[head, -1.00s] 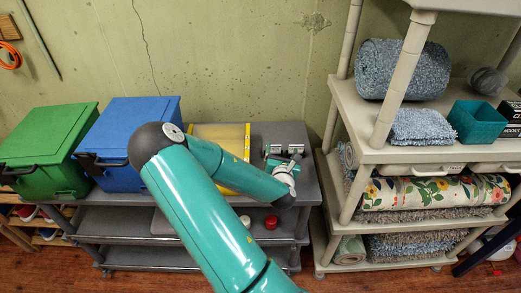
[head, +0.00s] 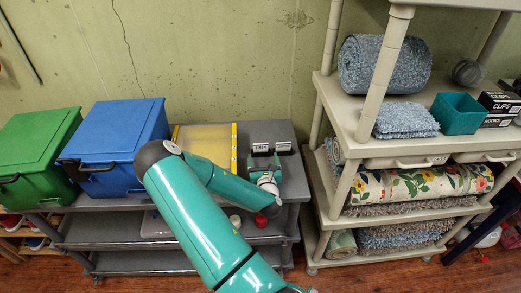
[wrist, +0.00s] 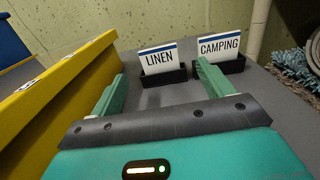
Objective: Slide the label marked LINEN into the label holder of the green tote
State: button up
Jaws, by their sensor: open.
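The label marked LINEN (wrist: 158,61) is a white card with a blue stripe, upright in a small black stand (wrist: 164,78) on the grey shelf top. My gripper (wrist: 160,72) is open and empty, its green fingers apart and pointing toward the stands, with the LINEN card beyond and between them. In the head view my gripper (head: 264,168) is in front of the two stands. The green tote (head: 38,146) stands at the far left with its lid on and a black handle in front.
A CAMPING label (wrist: 219,46) stands in a second black stand just right of LINEN, behind my right finger. A yellow-edged box (wrist: 55,92) is close on the left. The blue tote (head: 122,139) stands between it and the green tote. A beige rack (head: 345,107) is at right.

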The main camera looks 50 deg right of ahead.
aim_at(261, 147)
jog(key=x, duration=0.5)
jog(key=shift+w+d, duration=0.25)
jog(key=shift+w, duration=0.05)
jog(key=c, duration=1.1)
